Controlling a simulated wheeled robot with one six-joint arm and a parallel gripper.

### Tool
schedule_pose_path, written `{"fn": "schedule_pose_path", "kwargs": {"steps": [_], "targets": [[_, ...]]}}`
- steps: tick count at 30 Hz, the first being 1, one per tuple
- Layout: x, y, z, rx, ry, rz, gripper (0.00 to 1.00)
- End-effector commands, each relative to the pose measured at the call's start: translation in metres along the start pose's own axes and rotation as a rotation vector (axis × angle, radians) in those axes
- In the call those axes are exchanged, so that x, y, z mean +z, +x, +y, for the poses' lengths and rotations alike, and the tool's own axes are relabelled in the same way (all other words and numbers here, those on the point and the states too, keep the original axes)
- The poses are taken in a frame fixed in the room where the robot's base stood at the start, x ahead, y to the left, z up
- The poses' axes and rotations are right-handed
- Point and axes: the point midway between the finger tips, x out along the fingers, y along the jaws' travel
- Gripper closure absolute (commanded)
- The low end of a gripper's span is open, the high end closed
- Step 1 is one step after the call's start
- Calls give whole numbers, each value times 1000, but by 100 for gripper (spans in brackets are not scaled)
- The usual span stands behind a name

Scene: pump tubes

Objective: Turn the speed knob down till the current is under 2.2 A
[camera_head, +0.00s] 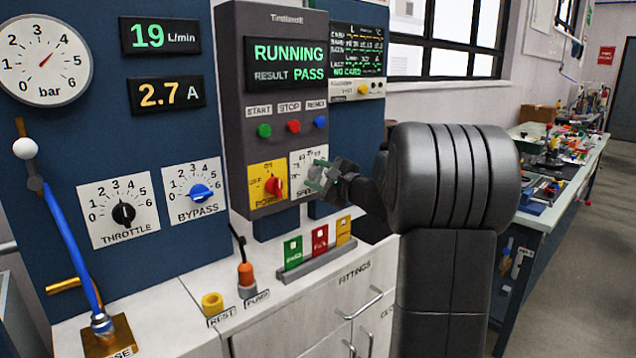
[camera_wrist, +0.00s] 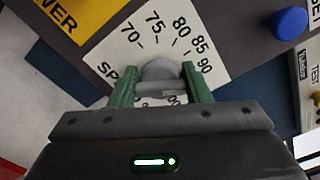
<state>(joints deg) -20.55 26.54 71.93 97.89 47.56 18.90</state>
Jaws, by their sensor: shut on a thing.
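The speed knob (camera_wrist: 160,70) is grey and sits on a white dial plate (camera_wrist: 112,58) marked 70, 75, 80, 85, 90 and more in the wrist view. My gripper (camera_wrist: 160,85) has its green fingers on both sides of the knob and is shut on it. The current display (camera_head: 166,94) reads 2.7 A. The status screen (camera_head: 287,64) reads RUNNING, RESULT PASS.
The red power knob (camera_head: 273,186) on its yellow plate is just left of the speed dial. Start, stop and reset buttons (camera_head: 293,126) are above. The flow display (camera_head: 160,36) reads 19 L/min. Coloured card holders (camera_head: 319,243) stand on the ledge below my gripper.

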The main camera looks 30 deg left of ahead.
Motion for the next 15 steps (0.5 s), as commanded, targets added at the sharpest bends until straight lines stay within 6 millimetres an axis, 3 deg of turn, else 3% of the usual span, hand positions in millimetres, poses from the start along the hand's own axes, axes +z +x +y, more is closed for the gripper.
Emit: {"fn": "schedule_pose_path", "kwargs": {"steps": [12, 13, 15], "targets": [[0, 0, 1, 2, -8, 0, 79], [0, 0, 1, 2, -8, 0, 52], [0, 0, 1, 2, -8, 0, 39]]}}
